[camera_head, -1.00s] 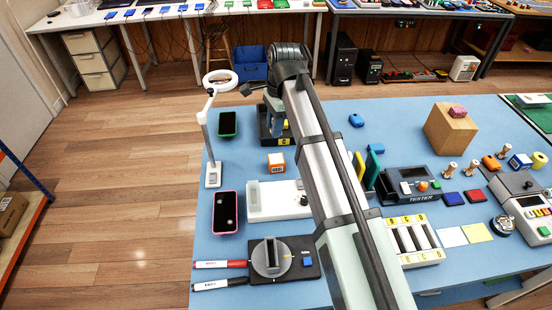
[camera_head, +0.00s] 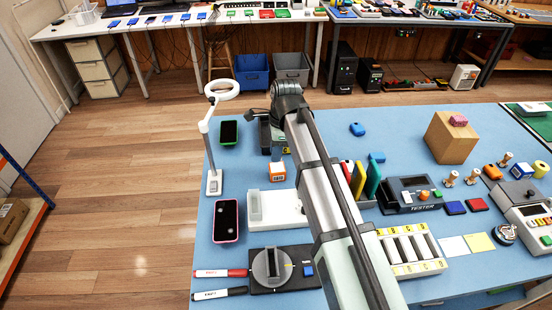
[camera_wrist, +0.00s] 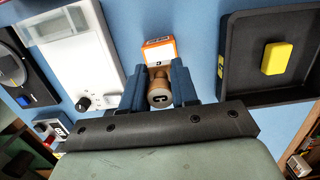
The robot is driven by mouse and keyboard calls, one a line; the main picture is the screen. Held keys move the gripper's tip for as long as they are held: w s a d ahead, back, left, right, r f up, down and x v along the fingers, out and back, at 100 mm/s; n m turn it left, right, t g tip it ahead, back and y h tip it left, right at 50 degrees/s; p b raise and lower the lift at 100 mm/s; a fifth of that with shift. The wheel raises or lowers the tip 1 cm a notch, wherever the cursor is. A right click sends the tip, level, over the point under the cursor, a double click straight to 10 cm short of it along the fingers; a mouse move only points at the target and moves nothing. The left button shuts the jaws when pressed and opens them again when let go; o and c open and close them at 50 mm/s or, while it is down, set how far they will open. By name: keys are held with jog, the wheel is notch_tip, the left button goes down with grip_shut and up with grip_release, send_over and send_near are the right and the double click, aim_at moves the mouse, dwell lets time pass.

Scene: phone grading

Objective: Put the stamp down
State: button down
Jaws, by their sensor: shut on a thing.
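In the wrist view my gripper (camera_wrist: 159,78) is shut on the stamp (camera_wrist: 158,96). The stamp has a brown, rounded wooden handle with a dark mark on its end, and it sits between the two blue fingers. An orange-and-white block (camera_wrist: 158,48) appears just beyond the fingertips; it also stands on the blue table in the head view (camera_head: 277,171). I cannot tell whether the stamp touches the block or the table. In the head view the arm hides the stamp and fingers.
A black tray (camera_wrist: 234,88) with a yellow piece lies right of my gripper in the wrist view, and a white device (camera_wrist: 75,58) lies left. In the head view a green phone (camera_head: 228,133), a pink phone (camera_head: 226,221) and a ring lamp (camera_head: 207,130) stand left of the arm.

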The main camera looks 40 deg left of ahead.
jog(key=shift+f, duration=1.75)
jog(key=c, duration=0.9)
grip_release()
jog(key=shift+f, duration=0.1)
jog(key=shift+o, duration=0.2)
jog(key=r, duration=0.8)
jog(key=w+d+r, duration=0.1)
jog(key=r, duration=0.3)
jog(key=shift+r, duration=0.1)
